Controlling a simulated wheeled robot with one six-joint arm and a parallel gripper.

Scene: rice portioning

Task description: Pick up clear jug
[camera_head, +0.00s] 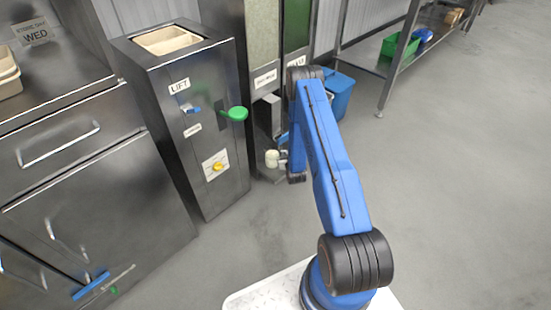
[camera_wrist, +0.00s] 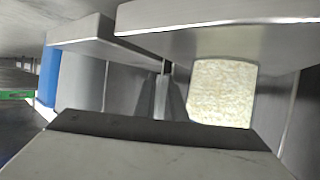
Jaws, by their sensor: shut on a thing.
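A small pale, cream-coloured thing (camera_head: 271,158), which looks like the clear jug with rice in it, is at the end of my arm in front of the dispensers in the head view. My gripper (camera_head: 283,158) is shut on it, small and partly hidden by my arm. In the wrist view a block of pale rice grains (camera_wrist: 222,93) fills the middle right. It looks like the jug's contents, and the clear walls are hard to make out. Whether the jug touches the surface below it cannot be told.
A steel lift cabinet (camera_head: 190,125) with a green lever (camera_head: 236,114) stands left of the gripper. Tall dispensers (camera_head: 264,45) rise behind. A blue bin (camera_head: 339,95) is behind my arm. A steel counter (camera_head: 80,150) is at left. The floor at right is clear.

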